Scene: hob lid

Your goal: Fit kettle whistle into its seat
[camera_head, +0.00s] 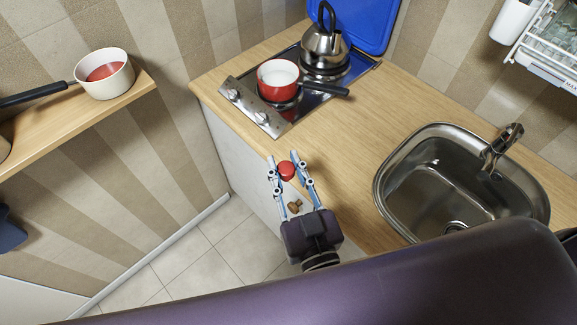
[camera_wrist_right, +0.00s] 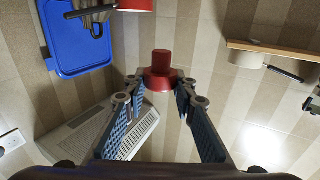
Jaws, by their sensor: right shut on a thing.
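The red kettle whistle (camera_head: 286,170) is held between the fingertips of my right gripper (camera_head: 287,172), which is shut on it in the air by the counter's front edge. In the right wrist view the whistle (camera_wrist_right: 161,72) shows a wide base and a narrower stub, between the tips of the right gripper (camera_wrist_right: 158,84). The steel kettle (camera_head: 325,48) with a black loop handle stands on the rear of the hob, well apart from the whistle. Its whistle seat cannot be made out. My left gripper is not in view.
A red pot (camera_head: 277,79) stands on the hob (camera_head: 258,106), in front of the kettle, its handle pointing right. The blue lid (camera_head: 362,22) stands raised behind. A sink (camera_head: 408,158) is at right. A wall shelf (camera_head: 75,123) holds a pan (camera_head: 105,84). The counter between hob and sink is clear.

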